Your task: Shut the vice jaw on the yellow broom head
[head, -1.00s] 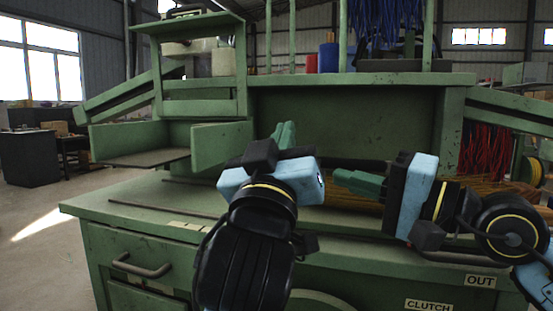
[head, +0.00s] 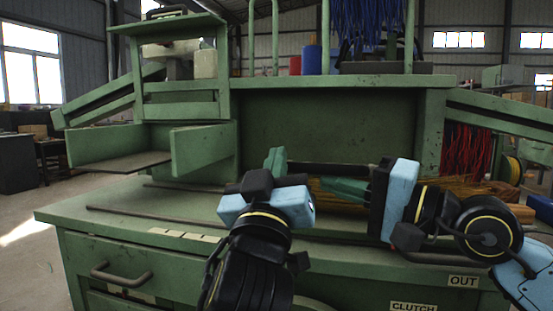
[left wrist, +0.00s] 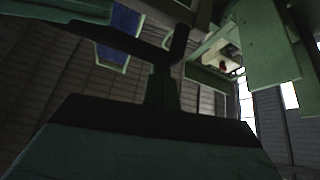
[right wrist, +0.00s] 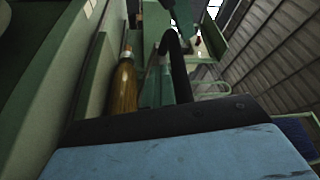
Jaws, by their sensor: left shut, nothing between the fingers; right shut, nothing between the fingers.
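A yellow-brown straw bundle (head: 440,190), perhaps the broom head, lies on the green bench, partly hidden behind my right gripper. In the right wrist view a yellow-brown tapered piece (right wrist: 124,88) stands beside green machine parts. A dark horizontal bar (head: 335,168) runs behind my grippers; I cannot tell whether it is part of the vice. No vice jaw is clearly seen. My left gripper (head: 276,161), with green fingers pointing away, is shut and empty above the bench. My right gripper (head: 340,188), fingers pointing left, is shut and empty in front of the straw.
The green bench top (head: 120,215) is largely clear at left. An open green compartment (head: 120,150) stands at its back left. A drawer handle (head: 120,275) sticks out in front. Red strands (head: 470,155) hang at right, and an upright green back panel (head: 330,122) rises behind my grippers.

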